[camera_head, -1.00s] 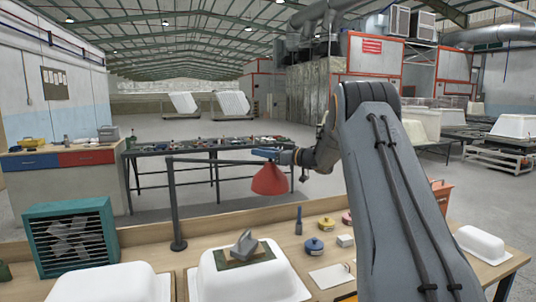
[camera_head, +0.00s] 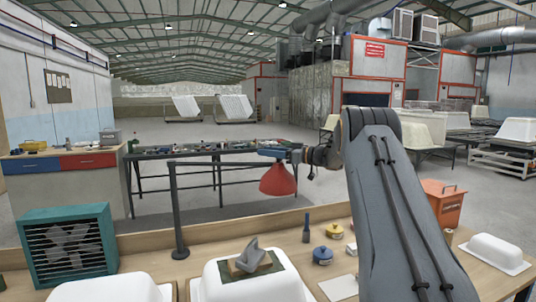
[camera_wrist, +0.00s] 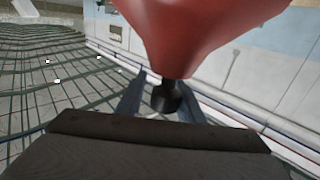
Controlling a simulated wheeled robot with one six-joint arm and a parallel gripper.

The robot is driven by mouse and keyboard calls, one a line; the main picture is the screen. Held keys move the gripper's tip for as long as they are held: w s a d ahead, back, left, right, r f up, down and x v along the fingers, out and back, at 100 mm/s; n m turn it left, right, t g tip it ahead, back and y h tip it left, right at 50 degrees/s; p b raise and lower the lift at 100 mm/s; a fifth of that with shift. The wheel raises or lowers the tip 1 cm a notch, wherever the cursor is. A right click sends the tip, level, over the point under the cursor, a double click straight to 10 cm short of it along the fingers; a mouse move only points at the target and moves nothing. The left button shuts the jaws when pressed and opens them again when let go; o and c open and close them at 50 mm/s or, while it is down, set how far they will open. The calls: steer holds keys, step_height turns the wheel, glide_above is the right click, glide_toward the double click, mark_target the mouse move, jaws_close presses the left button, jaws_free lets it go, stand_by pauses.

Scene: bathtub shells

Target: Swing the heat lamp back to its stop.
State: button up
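The heat lamp has a red cone shade (camera_head: 278,181) hanging at the end of a thin dark arm (camera_head: 215,163), carried by an upright post (camera_head: 178,210) on the bench. The arm points right from the post. My gripper (camera_head: 270,154) is at the top of the shade, its bluish fingers level with the arm's end. In the wrist view, the red shade (camera_wrist: 200,30) fills the top and its black neck (camera_wrist: 167,97) lies between my two fingers. A gap shows on the neck's left; contact on the right is hard to tell. No stop can be made out.
A white shell mould (camera_head: 225,285) with a grey piece (camera_head: 248,258) on a pad stands below the lamp. A teal fan box (camera_head: 68,245) stands left of the post. A blue pot (camera_head: 322,255) and an orange bin (camera_head: 442,203) are to the right.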

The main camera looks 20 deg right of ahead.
steer(key=shift+o, duration=1)
steer(key=shift+w+d, duration=0.1)
steer(key=shift+f, duration=0.1)
steer(key=b+v, duration=0.2)
steer(key=v, duration=0.6)
steer(key=shift+b, duration=0.4)
